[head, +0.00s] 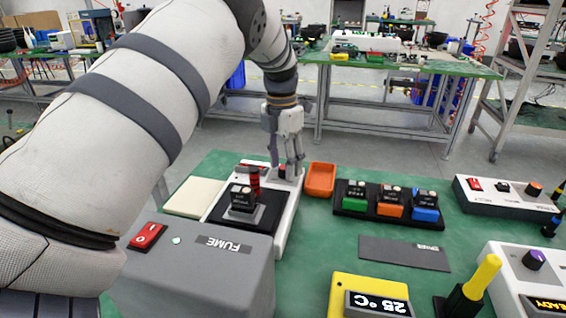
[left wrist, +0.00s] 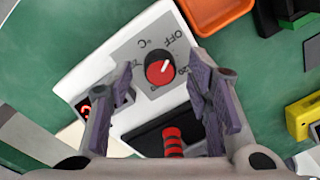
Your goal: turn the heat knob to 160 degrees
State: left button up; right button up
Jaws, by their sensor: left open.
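The red heat knob (left wrist: 159,68) sits on a grey dial plate on the white heater unit (head: 287,222). In the left wrist view its white pointer leans to the upper right, between the "OFF" mark and a partly hidden number ending in "20". I cannot read an exact setting. My left gripper (head: 289,165) is open and points down over the back end of the unit. Its two fingers stand on either side of the knob in the left wrist view, apart from it. In the head view the fingers mostly hide the knob. My right gripper is not in view.
A red-and-black ringed handle (left wrist: 173,141) stands beside the dial. An orange tray (head: 320,180) lies just right of the unit. A black rack (head: 351,209) holds green, orange and blue modules. A grey FUME box (head: 205,275) and a yellow 25 °C display (head: 345,288) stand nearer.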

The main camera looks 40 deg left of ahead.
pick_arm(q)
jog(key=shift+f, duration=0.25)
grip_shut()
